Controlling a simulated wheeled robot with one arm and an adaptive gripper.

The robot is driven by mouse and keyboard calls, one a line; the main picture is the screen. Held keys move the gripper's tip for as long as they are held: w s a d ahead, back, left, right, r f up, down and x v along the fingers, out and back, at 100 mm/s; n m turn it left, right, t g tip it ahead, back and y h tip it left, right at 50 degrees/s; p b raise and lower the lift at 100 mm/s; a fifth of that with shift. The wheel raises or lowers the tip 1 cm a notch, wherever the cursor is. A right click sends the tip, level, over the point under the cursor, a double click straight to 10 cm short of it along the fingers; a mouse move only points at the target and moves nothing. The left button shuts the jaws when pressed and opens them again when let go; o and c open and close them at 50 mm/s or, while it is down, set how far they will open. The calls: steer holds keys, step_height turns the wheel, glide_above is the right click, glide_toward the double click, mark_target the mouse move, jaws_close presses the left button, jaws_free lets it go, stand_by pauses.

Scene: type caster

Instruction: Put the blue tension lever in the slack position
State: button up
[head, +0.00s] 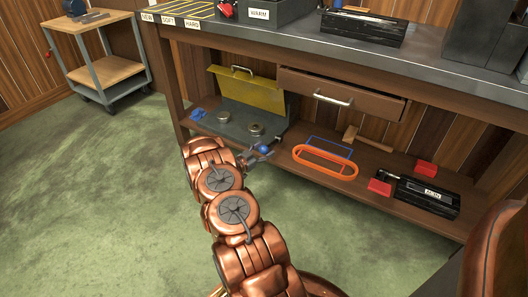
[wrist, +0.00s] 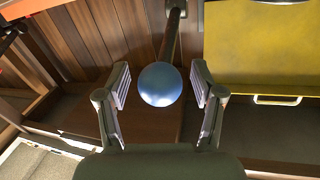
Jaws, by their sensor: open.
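The blue tension lever shows in the wrist view as a round blue knob (wrist: 160,84) on a dark shaft (wrist: 174,38). In the head view its blue knob (head: 264,149) is small, at the front right of the grey machine (head: 238,122) on the low shelf. My gripper (wrist: 161,72) is open, with one finger on each side of the knob and a gap visible on both sides. In the head view my gripper (head: 257,157) is at the knob, partly hidden by my arm.
A raised yellow cover (head: 245,91) stands behind the machine's round metal parts. An orange loop (head: 325,162) and a blue frame (head: 330,147) lie to the right on the shelf (head: 290,178). A drawer (head: 340,95) hangs above. Green floor (head: 120,190) is clear at left.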

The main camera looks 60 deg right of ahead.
jaws_close()
stand_by(0.7)
